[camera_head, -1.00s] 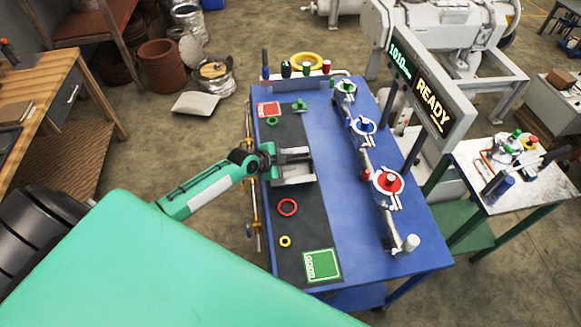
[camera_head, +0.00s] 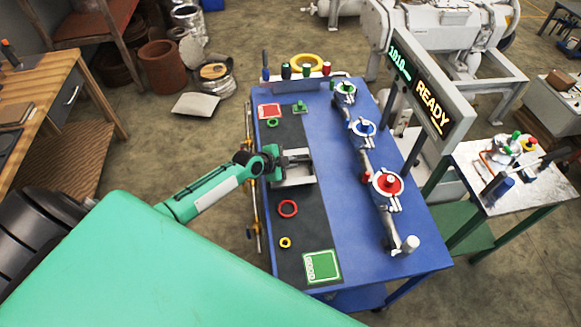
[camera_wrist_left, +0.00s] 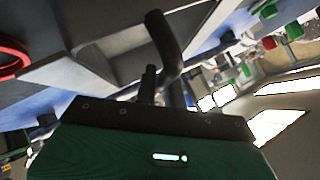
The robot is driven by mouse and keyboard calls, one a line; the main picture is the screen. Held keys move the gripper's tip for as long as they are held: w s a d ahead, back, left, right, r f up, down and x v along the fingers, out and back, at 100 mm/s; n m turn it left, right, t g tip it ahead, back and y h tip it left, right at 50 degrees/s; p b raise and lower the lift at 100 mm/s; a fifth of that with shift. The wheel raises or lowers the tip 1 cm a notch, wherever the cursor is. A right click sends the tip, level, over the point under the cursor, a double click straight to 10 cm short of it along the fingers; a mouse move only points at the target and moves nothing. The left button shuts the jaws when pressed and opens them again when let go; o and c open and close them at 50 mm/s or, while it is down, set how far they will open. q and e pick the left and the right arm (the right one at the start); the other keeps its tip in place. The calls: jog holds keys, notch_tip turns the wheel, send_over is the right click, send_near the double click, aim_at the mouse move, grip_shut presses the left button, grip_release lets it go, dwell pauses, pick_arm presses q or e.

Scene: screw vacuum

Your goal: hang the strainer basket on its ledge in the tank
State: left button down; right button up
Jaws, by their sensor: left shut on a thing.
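A grey open tank (camera_head: 294,182) stands on the dark mat along the left side of the blue table. It also shows as a pale-walled box with a dark inside in the left wrist view (camera_wrist_left: 104,62). My left gripper (camera_head: 296,157) reaches in from the left, low over the tank's far part. In the left wrist view its dark fingers (camera_wrist_left: 163,62) are close together at the tank. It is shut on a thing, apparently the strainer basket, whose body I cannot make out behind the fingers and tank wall. The ledge is not distinguishable. My right gripper is not in view.
A red ring (camera_head: 288,208) and a yellow ring (camera_head: 285,242) lie on the mat nearer me. Small green parts (camera_head: 300,107) lie beyond the tank. A clamped pipe line (camera_head: 375,158) runs along the table's right side. The blue strip between is clear.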

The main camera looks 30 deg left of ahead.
pick_arm(q)
jog(key=shift+r, duration=0.15)
notch_tip(320, 180, up, 20)
jog(key=b, duration=0.5)
jog(key=s+d+n+t+y, duration=0.1)
jog(key=s+d+n+y, duration=0.35)
jog(key=s+d, duration=0.45)
jog(key=s+f, duration=0.3)
jog(key=s, duration=0.5)
jog(key=shift+s+d+b, duration=0.4)
jog(key=shift+d+b, duration=0.05)
